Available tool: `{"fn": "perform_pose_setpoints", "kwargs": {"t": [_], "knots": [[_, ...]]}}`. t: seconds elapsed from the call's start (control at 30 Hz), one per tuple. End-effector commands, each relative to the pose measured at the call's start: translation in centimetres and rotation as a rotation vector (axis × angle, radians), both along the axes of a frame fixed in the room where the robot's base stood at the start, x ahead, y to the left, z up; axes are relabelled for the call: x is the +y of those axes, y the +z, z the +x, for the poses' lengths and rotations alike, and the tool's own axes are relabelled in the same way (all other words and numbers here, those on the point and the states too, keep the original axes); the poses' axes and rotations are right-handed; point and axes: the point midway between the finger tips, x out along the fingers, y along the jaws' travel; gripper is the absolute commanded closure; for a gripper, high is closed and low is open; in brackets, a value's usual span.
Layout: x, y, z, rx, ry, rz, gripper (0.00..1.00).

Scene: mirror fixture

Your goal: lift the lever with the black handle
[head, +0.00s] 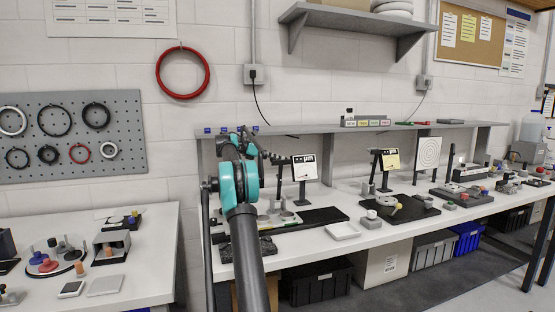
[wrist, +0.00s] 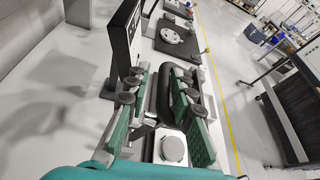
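My gripper (wrist: 161,80) shows in the wrist view with its two green-padded fingers spread apart, so it is open. A dark rounded bar (wrist: 164,98) shows between the fingers, nearer the right one; it may be the black handle, but I cannot tell whether it touches a pad. The panel's dark back (wrist: 124,38) stands left of the fingers in the wrist view. I cannot make out the lever's pivot.
A black mat (head: 322,216) and a pale tray (head: 343,231) lie on the bench right of my arm. A yellow-labelled panel (head: 390,160) stands farther right. A shelf ledge (head: 340,128) runs behind. A pale round disc (wrist: 173,149) shows below the fingers.

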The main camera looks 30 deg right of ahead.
Motion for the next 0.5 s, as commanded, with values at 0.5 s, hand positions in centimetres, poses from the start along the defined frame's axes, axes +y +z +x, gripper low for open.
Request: {"fn": "perform_pose_setpoints", "kwargs": {"t": [0.5], "knots": [[1.2, -0.2, 0.6, -0.004, 0.003, 0.011, 0.68]]}}
